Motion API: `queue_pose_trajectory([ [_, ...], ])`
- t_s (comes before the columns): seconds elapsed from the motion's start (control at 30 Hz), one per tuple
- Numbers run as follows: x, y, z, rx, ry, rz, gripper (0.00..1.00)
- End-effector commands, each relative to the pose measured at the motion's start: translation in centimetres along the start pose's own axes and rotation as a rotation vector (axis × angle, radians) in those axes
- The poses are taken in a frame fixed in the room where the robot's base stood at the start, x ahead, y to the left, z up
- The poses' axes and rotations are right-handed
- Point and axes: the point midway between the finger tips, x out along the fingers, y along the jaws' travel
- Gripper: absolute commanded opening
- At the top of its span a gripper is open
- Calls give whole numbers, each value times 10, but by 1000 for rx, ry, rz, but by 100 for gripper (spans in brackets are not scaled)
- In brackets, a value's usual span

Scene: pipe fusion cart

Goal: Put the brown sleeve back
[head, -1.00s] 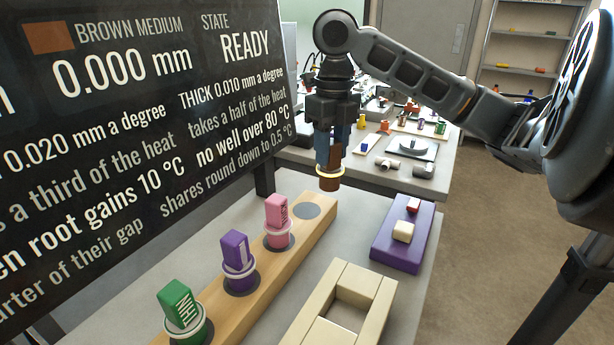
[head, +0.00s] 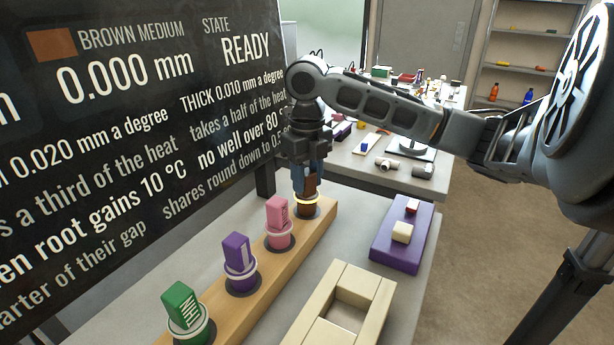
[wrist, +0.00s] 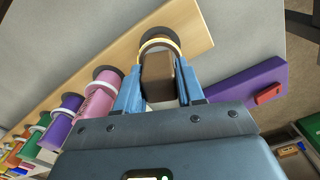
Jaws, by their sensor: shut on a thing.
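The brown sleeve (head: 308,206) stands at the far end of the wooden rack (head: 257,271), over the dark round spot there. A pale yellow ring circles it. My gripper (head: 307,182) is shut on its upper part from above. In the wrist view the brown sleeve (wrist: 158,78) sits between the two blue fingers of my gripper (wrist: 158,92), with the ring around its far end at the dark spot. Whether its bottom is fully seated is hidden.
Pink (head: 279,222), purple (head: 239,262) and green (head: 184,311) sleeves stand along the same rack. A cream frame (head: 381,305) and a purple block (head: 411,252) lie to the right. The screen (head: 120,130) stands close on the left and reads brown medium, 0.000 mm, ready.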

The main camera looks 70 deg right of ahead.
Motion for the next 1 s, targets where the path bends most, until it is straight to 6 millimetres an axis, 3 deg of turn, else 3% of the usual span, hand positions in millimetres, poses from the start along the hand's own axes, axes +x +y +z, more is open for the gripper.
queue_pose_trajectory([
  [0.1,4,0,0,0,0,0,1],
  [0.13,4,0,0,0,0,0,39],
  [0.4,2,0,0,0,0,0,64],
  [0.77,-5,0,0,-1,-1,0,64],
  [1.0,-48,0,1,-2,-3,-1,64],
])
